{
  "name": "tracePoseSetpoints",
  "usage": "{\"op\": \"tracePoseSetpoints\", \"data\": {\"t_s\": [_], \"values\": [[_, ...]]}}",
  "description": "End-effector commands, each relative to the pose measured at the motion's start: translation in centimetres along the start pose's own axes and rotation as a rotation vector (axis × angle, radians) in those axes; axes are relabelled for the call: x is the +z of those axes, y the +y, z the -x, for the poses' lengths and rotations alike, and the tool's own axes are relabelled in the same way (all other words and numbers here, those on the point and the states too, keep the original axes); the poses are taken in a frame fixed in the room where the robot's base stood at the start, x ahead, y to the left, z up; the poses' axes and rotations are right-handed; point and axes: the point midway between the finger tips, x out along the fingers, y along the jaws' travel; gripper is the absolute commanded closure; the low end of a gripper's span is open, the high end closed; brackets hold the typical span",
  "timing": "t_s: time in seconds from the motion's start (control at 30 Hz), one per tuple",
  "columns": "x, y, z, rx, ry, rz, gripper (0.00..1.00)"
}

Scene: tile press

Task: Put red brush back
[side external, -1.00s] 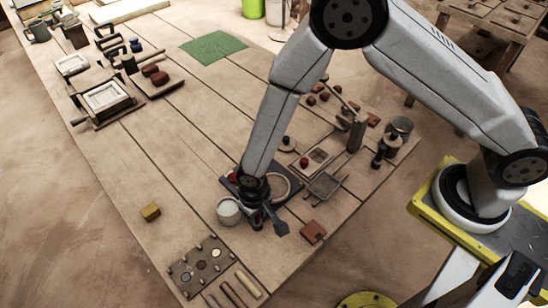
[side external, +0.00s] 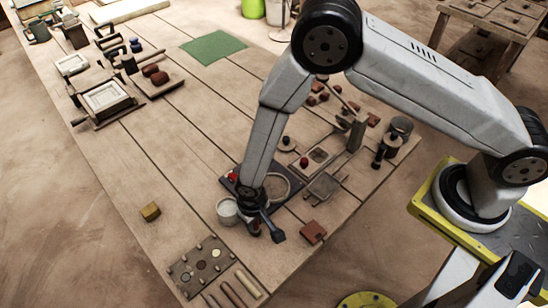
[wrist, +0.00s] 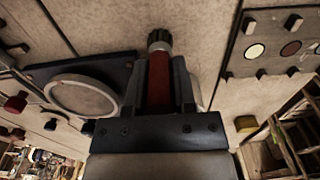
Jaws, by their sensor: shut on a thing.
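My gripper (wrist: 159,68) is shut on the red brush (wrist: 159,82). In the wrist view the brush's red handle lies between the two dark fingers, and its pale collar and dark tip (wrist: 159,38) stick out past them. In the side view my gripper (side external: 256,222) is just right of a white cup (side external: 227,211) and in front of a dark board (side external: 292,185) with a round pale ring. The gap between the brush tip and the table cannot be judged.
A palette with coloured discs (side external: 181,278) and several sticks (side external: 247,283) lie at the near table edge. A yellow block (side external: 150,211) lies to the left. A reddish-brown block (side external: 313,232) and small trays (side external: 324,185) are to the right. The table's left middle is clear.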

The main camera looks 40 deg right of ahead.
Motion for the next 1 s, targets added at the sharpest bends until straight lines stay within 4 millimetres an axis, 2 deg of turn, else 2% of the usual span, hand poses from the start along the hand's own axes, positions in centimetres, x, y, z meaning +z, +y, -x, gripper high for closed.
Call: {"op": "tracePoseSetpoints", "data": {"t_s": [0.2,0.23,0.33,0.77,1.0], "values": [[0.0,0.0,-0.3,0.0,0.0,0.0,1.0],[0.0,0.0,-0.3,0.0,0.0,0.0,0.64],[0.0,0.0,-0.2,0.0,0.0,0.0,0.32],[0.0,0.0,-0.1,0.0,0.0,0.0,0.32],[0.0,0.0,1.2,0.0,0.0,0.0,0.32]]}}
